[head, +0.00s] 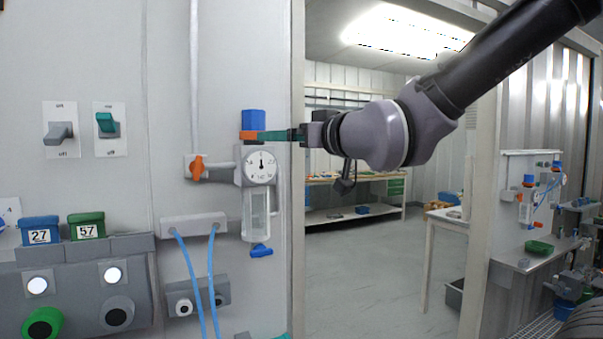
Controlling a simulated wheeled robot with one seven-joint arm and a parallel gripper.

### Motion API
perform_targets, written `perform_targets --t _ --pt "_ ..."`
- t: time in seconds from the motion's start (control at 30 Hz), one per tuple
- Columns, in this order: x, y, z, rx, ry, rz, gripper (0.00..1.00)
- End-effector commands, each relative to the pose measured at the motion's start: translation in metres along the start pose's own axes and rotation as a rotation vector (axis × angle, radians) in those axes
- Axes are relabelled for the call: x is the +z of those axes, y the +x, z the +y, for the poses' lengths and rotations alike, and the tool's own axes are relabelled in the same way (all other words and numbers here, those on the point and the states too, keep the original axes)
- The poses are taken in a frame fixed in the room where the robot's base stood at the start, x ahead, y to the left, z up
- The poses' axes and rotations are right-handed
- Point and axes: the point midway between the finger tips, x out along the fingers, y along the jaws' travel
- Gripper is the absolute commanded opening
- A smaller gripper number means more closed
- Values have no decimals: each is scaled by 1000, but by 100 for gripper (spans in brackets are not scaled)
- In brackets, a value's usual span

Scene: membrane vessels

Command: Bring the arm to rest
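My arm reaches in from the upper right in the head view. My gripper (270,135) points left, its teal fingers seen edge-on in front of the gauge unit. An orange piece (249,135) shows at the left end of the fingers, just under a blue cap (254,119). I cannot tell whether that piece belongs to the fingers or the unit, or whether they touch. The round gauge (261,167) is just below the fingers, above a clear vessel (257,213). The gap between the fingers is hidden.
An orange-handled valve (197,168) and blue hoses (211,275) are on the left wall panel. Two switches (107,128) are further left. A door post (483,200) stands below my arm. The doorway's floor (370,260) is clear; a workbench (385,178) stands behind.

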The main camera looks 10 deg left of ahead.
Motion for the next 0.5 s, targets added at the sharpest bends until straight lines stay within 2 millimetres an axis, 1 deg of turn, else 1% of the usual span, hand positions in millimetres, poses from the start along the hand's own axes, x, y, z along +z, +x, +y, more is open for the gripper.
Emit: perform_targets --t 0.07,0.13,0.17,0.27,0.3,0.37,0.4,0.47,0.5 --pt "1 -1 4 9 4 -8 100" --pt "3 -4 18 38 16 -34 100" --pt "5 -6 28 58 25 -53 100" --pt "15 -22 72 157 79 -147 100" --pt "20 -33 93 206 111 -194 100" --pt "30 -54 124 286 167 -269 100" --pt "37 -70 142 338 209 -320 100" --pt "47 -97 166 415 279 -392 100" --pt "53 -116 179 464 330 -437 100"
